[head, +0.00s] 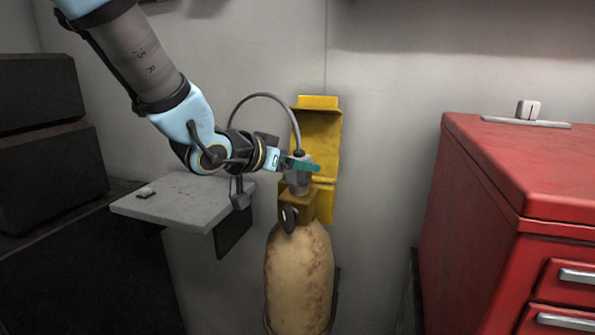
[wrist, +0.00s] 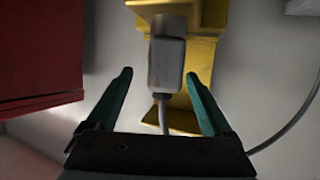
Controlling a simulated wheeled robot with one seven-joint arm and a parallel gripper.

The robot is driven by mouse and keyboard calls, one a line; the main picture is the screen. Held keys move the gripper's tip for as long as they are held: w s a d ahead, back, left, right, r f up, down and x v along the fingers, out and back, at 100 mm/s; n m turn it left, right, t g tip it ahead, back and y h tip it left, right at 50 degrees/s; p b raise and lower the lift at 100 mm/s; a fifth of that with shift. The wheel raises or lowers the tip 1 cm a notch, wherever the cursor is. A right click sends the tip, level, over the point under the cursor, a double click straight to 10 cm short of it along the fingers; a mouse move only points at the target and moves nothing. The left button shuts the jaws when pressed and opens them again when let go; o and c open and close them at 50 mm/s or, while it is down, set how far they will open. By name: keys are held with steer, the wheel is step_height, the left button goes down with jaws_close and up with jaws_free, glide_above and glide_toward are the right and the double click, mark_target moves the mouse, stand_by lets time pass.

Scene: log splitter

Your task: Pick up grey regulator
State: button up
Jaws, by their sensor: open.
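The grey regulator (head: 297,178) is a small block on top of a worn tan cylinder (head: 299,275), with a grey hose looping from it. My gripper (head: 304,165) is at the regulator, its teal fingers partly covering it in the head view. In the wrist view the regulator (wrist: 166,66) stands between the two spread fingertips of my gripper (wrist: 158,75), with a visible gap on each side. The fingers are open and hold nothing. The regulator's depth between the fingers is hard to tell.
A yellow bracket (head: 321,135) stands on the wall behind the regulator. A grey shelf (head: 180,212) with a small object is at left. A red cabinet (head: 520,170) stands at right, with bare wall between it and the cylinder. The hose (head: 262,97) arches near my wrist.

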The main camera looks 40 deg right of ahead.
steer(key=shift+w+p+x, duration=0.15)
steer(key=shift+p+x, duration=0.35)
steer(key=shift+x, duration=0.85)
steer(key=shift+w+p+x, duration=0.15)
steer(key=shift+p+x, duration=0.3)
steer(key=shift+x, duration=0.9)
steer(key=shift+a+f, duration=0.15)
steer(key=shift+c, duration=0.3)
jaws_close()
